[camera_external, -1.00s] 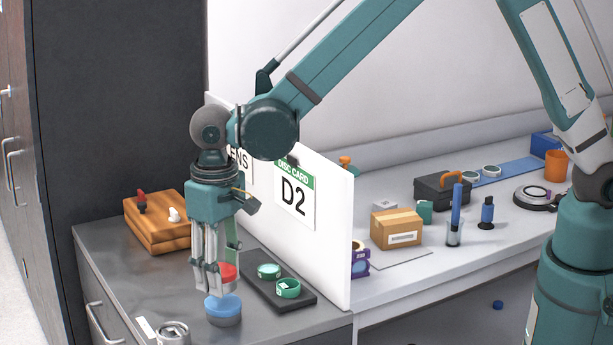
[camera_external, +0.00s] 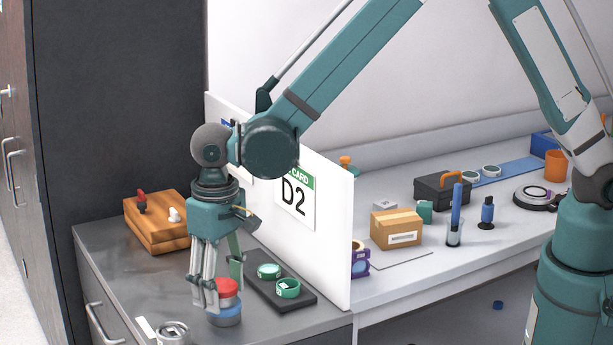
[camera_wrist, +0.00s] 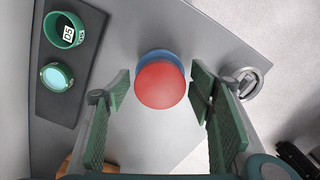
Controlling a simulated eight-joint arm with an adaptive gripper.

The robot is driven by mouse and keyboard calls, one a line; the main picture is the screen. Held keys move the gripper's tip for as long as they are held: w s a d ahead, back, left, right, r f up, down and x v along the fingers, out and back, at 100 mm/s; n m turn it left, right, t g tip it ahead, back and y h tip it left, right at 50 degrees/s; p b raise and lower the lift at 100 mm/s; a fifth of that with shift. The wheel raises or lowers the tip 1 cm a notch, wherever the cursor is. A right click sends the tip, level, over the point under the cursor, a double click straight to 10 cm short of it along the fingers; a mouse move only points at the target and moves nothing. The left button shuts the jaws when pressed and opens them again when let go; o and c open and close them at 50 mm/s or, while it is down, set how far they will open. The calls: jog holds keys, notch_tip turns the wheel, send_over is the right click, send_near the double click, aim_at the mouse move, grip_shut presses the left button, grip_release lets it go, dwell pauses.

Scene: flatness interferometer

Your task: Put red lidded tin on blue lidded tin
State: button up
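The red lidded tin (camera_external: 227,289) rests on top of the blue lidded tin (camera_external: 225,317) near the front of the grey counter. In the wrist view the red lid (camera_wrist: 160,86) covers most of the blue tin (camera_wrist: 158,56), whose rim shows along the top edge. The two look slightly offset there. My gripper (camera_external: 220,288) is open around the red tin, pointing down. In the wrist view, gaps show between the green finger pads and the red tin on both sides.
A dark tray (camera_external: 262,289) with two green ring-like containers lies close to the right of the stack. A metal can (camera_external: 173,333) stands at the front left. A wooden box (camera_external: 157,226) sits behind, and a white partition (camera_external: 333,240) borders the counter.

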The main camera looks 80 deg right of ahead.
aim_at(221, 285)
jog(key=shift+r, duration=0.1)
dwell(0.3)
notch_tip(221, 285, up, 12)
dwell(0.7)
